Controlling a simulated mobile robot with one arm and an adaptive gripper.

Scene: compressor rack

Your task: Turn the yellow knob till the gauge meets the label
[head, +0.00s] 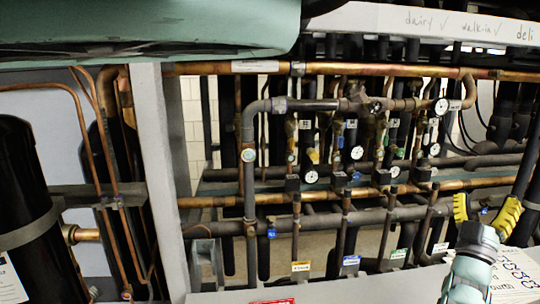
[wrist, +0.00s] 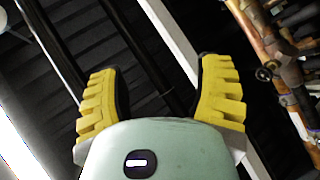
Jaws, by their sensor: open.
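A small yellow knob-like part (head: 313,156) shows among the valves left of the middle of the rack in the head view; it is too small to make out its turn. Several round white-faced gauges sit around it, one just below (head: 311,176) and another to its right (head: 357,152); their needles cannot be read. A yellow-edged label (head: 300,266) hangs low on the rack. My gripper (head: 485,211) is at the lower right of the head view, well apart from the yellow part. Its two yellow fingers also show spread and empty in the wrist view (wrist: 159,75).
Copper and dark pipes (head: 380,70) cross the rack. A grey upright post (head: 166,180) stands left of the valves, beside a black cylinder (head: 22,210). A blue-edged label (head: 351,260) and a green-edged label (head: 398,254) hang low. In the wrist view, piping (wrist: 275,55) is at the right.

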